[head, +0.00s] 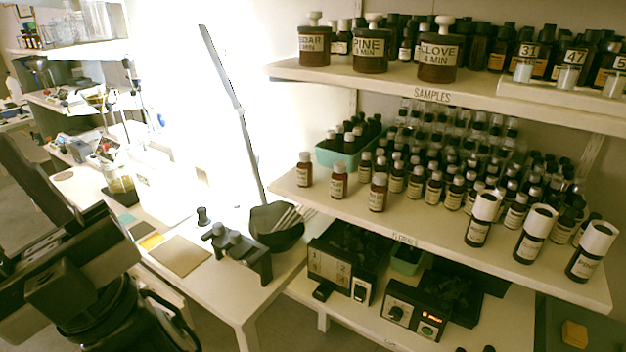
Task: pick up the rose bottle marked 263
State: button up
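Rows of small dark and amber bottles with cream labels and pale or dark caps stand upright on the middle shelf (330,208). Their labels are too small to read, so I cannot tell which one is the rose bottle marked 263. Three amber bottles stand at the front left: one (305,170), a second (338,182) and a third (378,193). Bottles behind are partly hidden by those in front. Dark parts of my arm fill the lower left, well apart from the shelf. I cannot make out gripper fingertips among them, or anything held.
Three bottles with tall white caps (535,220) stand at the shelf's right front. A teal bin (325,156) of bottles sits at its back left. The upper shelf (460,100) with labelled jars overhangs. A slanted lamp arm (240,120) and dark bowl (276,236) stand left.

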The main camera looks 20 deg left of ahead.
aim_at(339, 178)
jog(key=j, duration=0.9)
jog(key=k+j, duration=0.1)
jog(key=j, duration=0.75)
jog(key=i, duration=0.45)
